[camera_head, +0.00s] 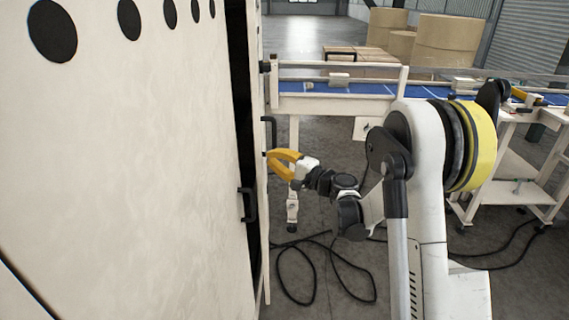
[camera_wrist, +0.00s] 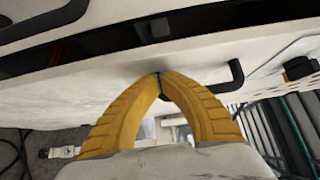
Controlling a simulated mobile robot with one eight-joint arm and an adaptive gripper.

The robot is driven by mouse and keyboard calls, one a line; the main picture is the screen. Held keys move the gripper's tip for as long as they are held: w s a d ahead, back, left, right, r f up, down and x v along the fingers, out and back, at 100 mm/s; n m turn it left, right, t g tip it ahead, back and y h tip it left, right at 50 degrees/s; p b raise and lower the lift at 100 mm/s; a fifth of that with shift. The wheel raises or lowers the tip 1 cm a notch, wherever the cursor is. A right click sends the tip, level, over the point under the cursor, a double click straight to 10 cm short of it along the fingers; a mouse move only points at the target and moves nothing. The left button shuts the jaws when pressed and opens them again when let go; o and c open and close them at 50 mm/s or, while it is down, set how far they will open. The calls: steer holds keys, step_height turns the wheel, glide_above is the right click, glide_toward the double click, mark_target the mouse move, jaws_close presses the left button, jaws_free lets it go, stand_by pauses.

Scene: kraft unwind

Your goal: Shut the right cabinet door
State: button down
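The right cabinet door (camera_head: 262,200) is pale and seen almost edge-on in the head view. A dark gap separates it from the near door, so it stands ajar. Its black handle (camera_head: 271,132) sits above my gripper; the handle also shows in the wrist view (camera_wrist: 236,76), right of the fingertips. My gripper (camera_head: 269,158) has yellow fingers pointing at the door's outer face. In the wrist view the fingertips (camera_wrist: 158,82) meet with nothing seen between them, at or very near the door face. Whether they touch it I cannot tell.
The near cabinet door (camera_head: 130,150), with black round holes and a black handle (camera_head: 248,204), fills the left. A conveyor (camera_head: 335,98) stands behind, with kraft rolls (camera_head: 445,42) beyond. Black cables (camera_head: 325,262) lie on the floor below my arm. A white table (camera_head: 515,175) stands right.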

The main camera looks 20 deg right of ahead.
steer(key=shift+w+a, duration=0.1)
steer(key=shift+a, duration=0.15)
steer(key=w+a, duration=0.2)
steer(key=a, duration=0.5)
steer(key=shift+a, duration=0.4)
steer(key=shift+s, duration=0.1)
